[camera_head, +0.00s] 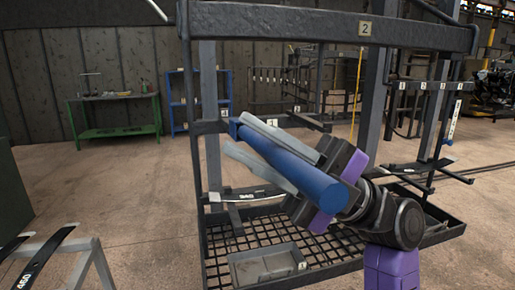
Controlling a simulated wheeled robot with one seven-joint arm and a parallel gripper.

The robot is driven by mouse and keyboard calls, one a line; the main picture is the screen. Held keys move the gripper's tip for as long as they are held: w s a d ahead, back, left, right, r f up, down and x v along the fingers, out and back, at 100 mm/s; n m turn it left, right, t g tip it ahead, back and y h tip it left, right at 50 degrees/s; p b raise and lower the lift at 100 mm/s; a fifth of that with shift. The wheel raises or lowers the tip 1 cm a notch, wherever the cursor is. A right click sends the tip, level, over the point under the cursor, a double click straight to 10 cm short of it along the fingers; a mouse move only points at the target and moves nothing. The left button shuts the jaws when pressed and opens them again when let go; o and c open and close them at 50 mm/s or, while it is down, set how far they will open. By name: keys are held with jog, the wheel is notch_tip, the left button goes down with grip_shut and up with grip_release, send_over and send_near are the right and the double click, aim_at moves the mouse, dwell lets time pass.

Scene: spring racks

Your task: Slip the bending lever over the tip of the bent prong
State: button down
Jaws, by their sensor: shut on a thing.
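My gripper (237,134) reaches in from the lower right, its two light grey fingers closed on either side of a blue tube, the bending lever (295,165). The lever slants from upper left to lower right, and its far end is near a dark crossbar of the rack (205,127) with small number tags. Whether it touches the bar cannot be told. The gripper and lever hide part of the rack behind them. I cannot make out which prong is bent; one short dark prong (312,124) shows right of the lever.
A dark spring marked 340 (246,195) lies low on the rack. A grey tray (268,265) sits on the grid base (225,275). A spring marked 460 (35,262) rests on a stand at lower left. A green bench (118,132) and blue shelf (175,102) stand behind. The left floor is open.

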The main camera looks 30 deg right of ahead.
aim_at(256, 142)
jog(key=shift+w+d+f+b, duration=0.1)
jog(key=shift+w+d+b, duration=0.15)
jog(key=shift+w+b, duration=0.55)
jog(key=shift+w+d+f+b, duration=0.1)
jog(key=shift+w+d+b, duration=0.2)
jog(key=shift+w+b, duration=0.5)
jog(key=shift+w+d+f+b, duration=0.1)
jog(key=shift+w+d+b, duration=0.15)
jog(key=shift+w+b, duration=0.55)
jog(key=c, duration=1.2)
grip_release()
jog(key=shift+o, duration=0.2)
jog(key=shift+w, duration=0.1)
jog(key=shift+f, duration=0.1)
jog(key=b+v, duration=0.1)
jog(key=v, duration=0.6)
jog(key=shift+d, duration=0.3)
jog(key=shift+f, duration=0.1)
jog(key=shift+f, duration=0.1)
